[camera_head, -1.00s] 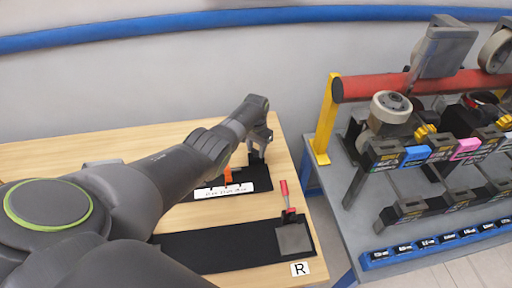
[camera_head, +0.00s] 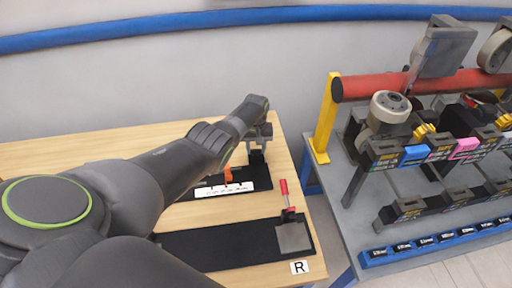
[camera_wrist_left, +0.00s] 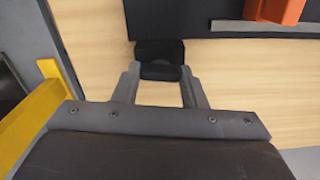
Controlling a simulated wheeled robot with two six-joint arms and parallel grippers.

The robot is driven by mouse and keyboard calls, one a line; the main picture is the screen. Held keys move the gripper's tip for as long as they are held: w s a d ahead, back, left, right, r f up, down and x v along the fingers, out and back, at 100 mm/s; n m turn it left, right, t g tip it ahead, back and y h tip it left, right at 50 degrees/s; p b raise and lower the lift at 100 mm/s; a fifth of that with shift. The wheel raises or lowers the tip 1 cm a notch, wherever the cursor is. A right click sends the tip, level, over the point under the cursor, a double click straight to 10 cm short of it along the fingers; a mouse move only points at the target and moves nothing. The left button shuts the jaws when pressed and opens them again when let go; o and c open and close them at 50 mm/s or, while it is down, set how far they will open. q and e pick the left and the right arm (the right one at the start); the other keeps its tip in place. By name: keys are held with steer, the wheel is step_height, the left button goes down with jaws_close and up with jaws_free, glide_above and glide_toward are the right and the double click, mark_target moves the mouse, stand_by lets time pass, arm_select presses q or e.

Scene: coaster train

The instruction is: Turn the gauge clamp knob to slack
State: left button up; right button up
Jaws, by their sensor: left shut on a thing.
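The gauge fixture is a black plate (camera_head: 262,174) on the wooden table, with a white label strip (camera_head: 224,190) and an orange piece (camera_head: 228,174). Its dark clamp knob (camera_head: 257,156) is at the far right end of the plate, below my left gripper (camera_head: 258,146). In the left wrist view the black knob (camera_wrist_left: 160,52) sits between the fingertips of my left gripper (camera_wrist_left: 160,72), which is shut on it. The knob's turn marks cannot be made out. My right gripper is not in view.
To the right stands a grey bench (camera_head: 345,225) with a yellow post (camera_head: 325,130), red bar and wheeled parts.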

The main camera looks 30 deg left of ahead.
arm_select(q)
steer(key=shift+w+r, duration=0.1)
steer(key=shift+r, duration=0.05)
stand_by(0.3)
steer(key=o, duration=1)
steer(key=shift+r, duration=0.35)
step_height(320, 180, up, 8)
steer(key=shift+f, duration=0.1)
step_height(320, 180, up, 9)
steer(key=b, duration=0.2)
glide_above(256, 149)
steer(key=shift+f, duration=0.1)
